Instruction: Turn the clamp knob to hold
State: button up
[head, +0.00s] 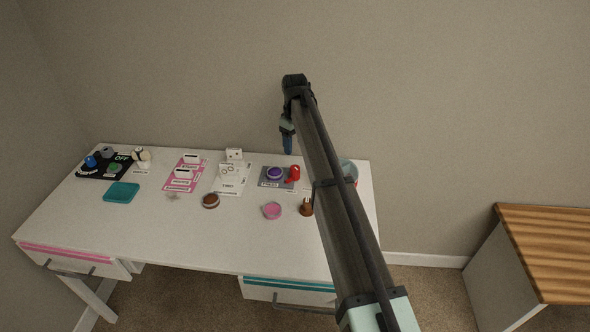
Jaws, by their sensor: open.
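My gripper (287,146) hangs above the back of the white desk, pointing down, open and empty. A red knob (295,172) sits below and slightly right of it, with a clear gap between. The red knob is on a grey panel (264,183) beside a purple round button (275,173). A small label lies in front of the red knob, too small to read surely; I cannot tell for certain that this is the clamp knob. My arm crosses the view and hides part of the desk to the right.
The white desk (130,225) also holds a black panel (91,171) with blue and green controls, pink and white panels with switches, a teal box (121,192), a brown disc (210,201), a pink cup (272,211) and a brown object (307,207). A wooden-topped cabinet (545,235) stands right.

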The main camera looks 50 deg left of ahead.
aim_at(295, 167)
notch_tip(295, 167, down, 12)
jog(key=shift+r, duration=0.1)
dwell(0.4)
jog(key=c, duration=1)
